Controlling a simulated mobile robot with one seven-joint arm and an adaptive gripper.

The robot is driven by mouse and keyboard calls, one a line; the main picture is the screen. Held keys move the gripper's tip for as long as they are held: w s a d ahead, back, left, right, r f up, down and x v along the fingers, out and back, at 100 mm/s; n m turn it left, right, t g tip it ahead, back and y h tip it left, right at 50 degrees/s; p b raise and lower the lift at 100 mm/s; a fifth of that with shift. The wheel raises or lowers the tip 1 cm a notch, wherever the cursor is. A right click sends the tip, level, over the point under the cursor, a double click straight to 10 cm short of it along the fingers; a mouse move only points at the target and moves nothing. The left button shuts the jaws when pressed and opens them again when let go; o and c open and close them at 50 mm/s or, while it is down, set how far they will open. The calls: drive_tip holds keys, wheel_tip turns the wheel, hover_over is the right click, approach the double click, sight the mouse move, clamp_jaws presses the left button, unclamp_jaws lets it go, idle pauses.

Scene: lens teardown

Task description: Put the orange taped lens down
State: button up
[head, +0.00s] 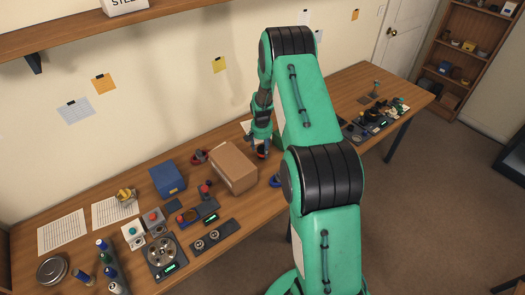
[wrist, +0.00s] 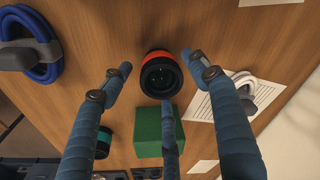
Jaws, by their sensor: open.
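The orange taped lens (wrist: 160,78) is a black cylinder with an orange band, its glass end facing my wrist camera. It appears to stand on the wooden table. My gripper (wrist: 156,76) is open, its three blue fingers spread around the lens with gaps visible at the sides. In the head view my gripper (head: 261,143) is low over the table behind the cardboard box, and the lens there is mostly hidden by fingers and box. Whether the lower finger touches the lens I cannot tell.
A green block (wrist: 158,132) stands close by the lens, with a teal-banded lens (wrist: 103,143) left of it. A blue cable coil (wrist: 30,45) and a white coil (wrist: 243,88) on paper lie at the sides. The cardboard box (head: 234,166) is near my gripper.

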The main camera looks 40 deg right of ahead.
wheel_tip(320, 180, up, 10)
drive_tip(key=shift+s+a, duration=0.4)
idle(0.6)
wheel_tip(320, 180, up, 18)
drive_tip(key=n+t, duration=0.1)
drive_tip(key=n, duration=0.1)
hover_over(262, 150)
drive_tip(key=s+a, duration=0.3)
drive_tip(key=a, duration=0.7)
drive_tip(key=s+a+r+n+t, duration=0.1)
drive_tip(key=s+a+r, duration=0.35)
drive_tip(key=r, duration=0.25)
drive_tip(key=s+a+r+n, duration=0.1)
drive_tip(key=s+a+r, duration=0.3)
drive_tip(key=a+r, duration=0.2)
drive_tip(key=s+a+r+n+t, duration=0.1)
drive_tip(key=s+a+r, duration=0.2)
drive_tip(key=s, duration=0.6)
drive_tip(key=s+a+r+n, duration=0.2)
drive_tip(key=s+a+r, duration=0.1)
drive_tip(key=s+a, duration=0.4)
drive_tip(key=s+a+r+n+t+y, duration=0.1)
drive_tip(key=s+a, duration=0.4)
drive_tip(key=s, duration=0.7)
drive_tip(key=shift+s+a+r+n+t, duration=0.15)
drive_tip(key=shift+a+r+n+t, duration=0.2)
drive_tip(key=shift+r+n, duration=0.45)
